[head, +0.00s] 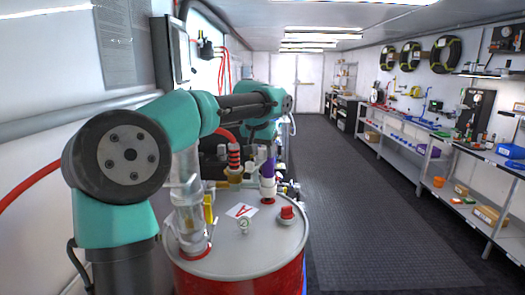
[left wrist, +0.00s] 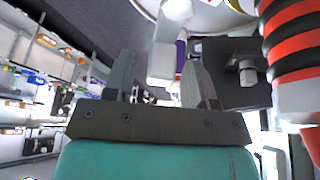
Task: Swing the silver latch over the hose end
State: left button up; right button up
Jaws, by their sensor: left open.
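The hose end with red and black ribs (head: 234,156) stands above a brass-coloured fitting (head: 235,175) over the drum in the head view. The ribbed hose also fills the right edge of the left wrist view (left wrist: 292,45). I cannot make out the silver latch for certain in either view. My left gripper (left wrist: 159,60) is open, its two fingers apart with nothing gripped. A white and purple part (left wrist: 181,50) shows beyond and between the fingers. The ribbed hose is to the right of the fingers, apart from them. In the head view my own arm hides the gripper's fingertips.
A red drum (head: 238,275) with a grey lid stands in front. The aisle floor (head: 370,210) at right is clear.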

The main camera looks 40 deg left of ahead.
pick_arm(q)
jog(key=shift+f, duration=0.1)
jog(key=shift+c, duration=0.2)
jog(key=c, duration=0.9)
jog(key=d+m+h, duration=0.1)
jog(key=m, duration=0.2)
jog(key=d+m+h, duration=0.1)
jog(key=d+m, duration=0.1)
jog(key=m, duration=0.2)
jog(key=d+m+h, duration=0.1)
jog(key=m+h, duration=0.1)
jog(key=m, duration=0.1)
jog(key=shift+s+d+m+g, duration=0.15)
jog(key=shift+s+m+g, duration=0.15)
jog(key=shift+s, duration=0.05)
dwell(0.4)
